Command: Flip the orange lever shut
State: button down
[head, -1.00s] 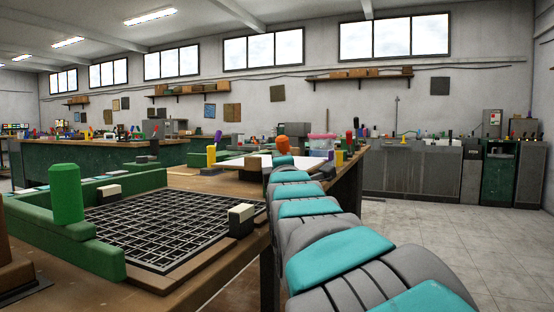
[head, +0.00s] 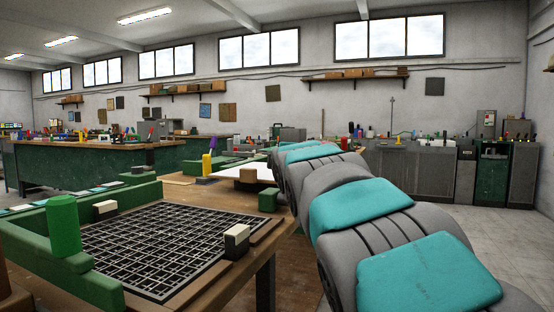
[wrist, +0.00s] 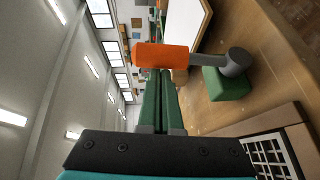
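The orange lever (wrist: 162,56) shows in the wrist view, joined by a dark grey arm to a round grey pivot (wrist: 236,62) beside a green block (wrist: 226,84). My gripper (wrist: 160,75) has two green fingers lying close together, with only a thin seam between them and nothing seen held. Their tips meet the edge of the orange lever in the picture; I cannot tell whether they touch it. In the head view my arm hides the gripper and the lever. A green block (head: 268,200) shows left of my arm there.
A black grid (head: 165,245) in a wooden frame fills the near bench, with a green cylinder (head: 64,226) and green rails at its left. Black-and-white blocks (head: 236,240) sit at its edges. A white sheet (wrist: 186,22) lies past the lever. Open floor is at right.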

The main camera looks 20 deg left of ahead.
jog(key=shift+w+d+r+m+g+h+p, duration=0.2)
jog(key=shift+w+g+p, duration=0.35)
jog(key=shift+w, duration=0.4)
jog(key=shift+w+a+r+m+g+h+p, duration=0.1)
jog(key=shift+w+m+g+h+p, duration=0.15)
jog(key=shift+w+g+p, duration=0.5)
jog(key=shift+w+t, duration=0.3)
jog(key=shift+s+d, duration=0.1)
jog(key=shift+s, duration=0.05)
